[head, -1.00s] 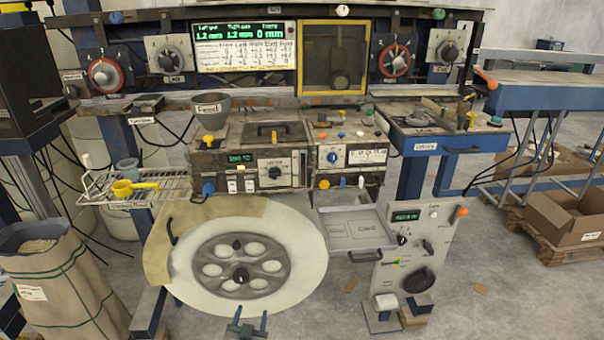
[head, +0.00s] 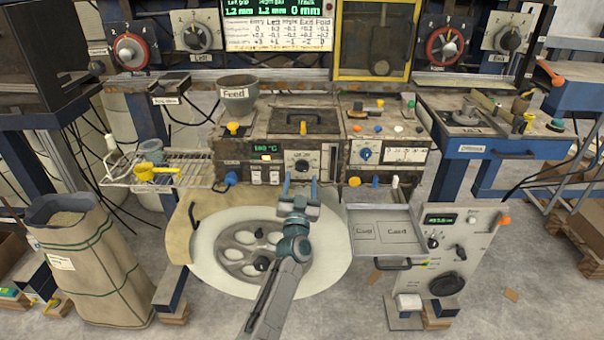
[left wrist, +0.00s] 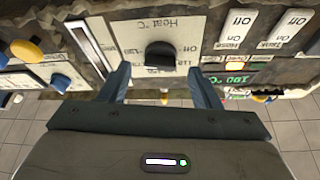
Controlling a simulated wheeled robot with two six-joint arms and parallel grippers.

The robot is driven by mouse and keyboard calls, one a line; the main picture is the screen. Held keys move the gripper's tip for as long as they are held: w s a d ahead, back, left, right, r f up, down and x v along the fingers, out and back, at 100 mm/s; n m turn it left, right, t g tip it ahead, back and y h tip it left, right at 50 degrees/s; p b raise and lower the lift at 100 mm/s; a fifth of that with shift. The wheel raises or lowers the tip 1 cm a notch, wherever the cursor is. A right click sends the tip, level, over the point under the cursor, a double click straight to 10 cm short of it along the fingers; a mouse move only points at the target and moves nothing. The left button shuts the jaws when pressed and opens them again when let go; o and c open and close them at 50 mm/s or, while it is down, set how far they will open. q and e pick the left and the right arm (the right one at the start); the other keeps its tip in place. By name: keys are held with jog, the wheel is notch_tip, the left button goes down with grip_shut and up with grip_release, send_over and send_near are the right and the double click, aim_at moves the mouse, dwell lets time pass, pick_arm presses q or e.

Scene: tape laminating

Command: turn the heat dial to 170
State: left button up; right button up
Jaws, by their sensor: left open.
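The heat dial (head: 302,165) is a black knob on a pale plate on the front of the middle machine. In the left wrist view the heat dial (left wrist: 160,55) shows upside down under the label "Heat °C". A green display (head: 264,148) left of the dial appears to read 180 °C; it also shows in the left wrist view (left wrist: 237,80). My left gripper (head: 300,182) is open in front of and just below the dial. In the left wrist view its two fingers (left wrist: 160,85) stand apart on either side of the dial, with nothing between them. My right gripper is not in view.
White switches (head: 264,178) sit left of the dial. A yellow knob (head: 354,181) and the grey tray (head: 384,221) marked Cup and Card are to the right. A wire rack (head: 185,173) with a yellow scoop (head: 146,173) is at the left. The round plate (head: 325,265) lies below my arm.

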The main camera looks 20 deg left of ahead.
aim_at(302, 168)
pick_arm(q)
jog(key=shift+x, duration=0.95)
jog(key=shift+w+r, duration=0.1)
jog(key=shift+r, duration=0.05)
jog(key=shift+w, duration=0.1)
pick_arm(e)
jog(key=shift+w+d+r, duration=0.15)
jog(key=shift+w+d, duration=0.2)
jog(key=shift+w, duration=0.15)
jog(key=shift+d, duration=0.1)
pick_arm(q)
jog(key=c, duration=1)
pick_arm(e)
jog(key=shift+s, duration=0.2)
